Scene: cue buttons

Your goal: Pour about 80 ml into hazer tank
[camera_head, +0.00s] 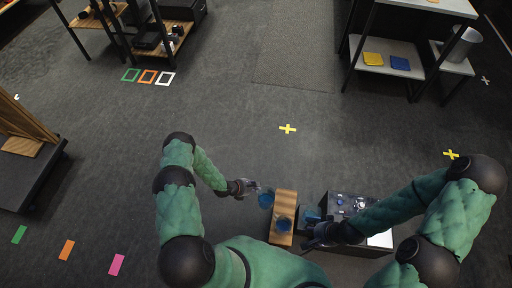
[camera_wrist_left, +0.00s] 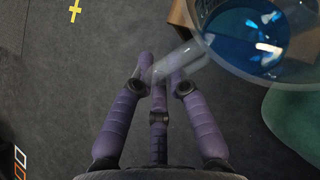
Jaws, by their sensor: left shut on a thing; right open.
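My left gripper (camera_head: 245,187) is shut on the handle of a clear jug (camera_head: 266,200) with blue liquid in it. In the left wrist view the jug (camera_wrist_left: 262,42) is at the top right, and the purple fingers (camera_wrist_left: 160,72) close around its handle. In the head view the jug is just left of a wooden stand (camera_head: 285,199). A dark machine with a silver top (camera_head: 352,203), perhaps the hazer, is right of the stand. A bluish part (camera_head: 312,215) at its left side may be its tank. My right gripper (camera_head: 316,236) is open and empty in front of that part.
A small blue item (camera_head: 283,224) is on the wooden stand; I cannot tell if it is a vessel. A low dark platform (camera_head: 30,178) is at the far left. Shelves (camera_head: 400,50) stand at the back right. The floor around the yellow cross (camera_head: 287,129) is clear.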

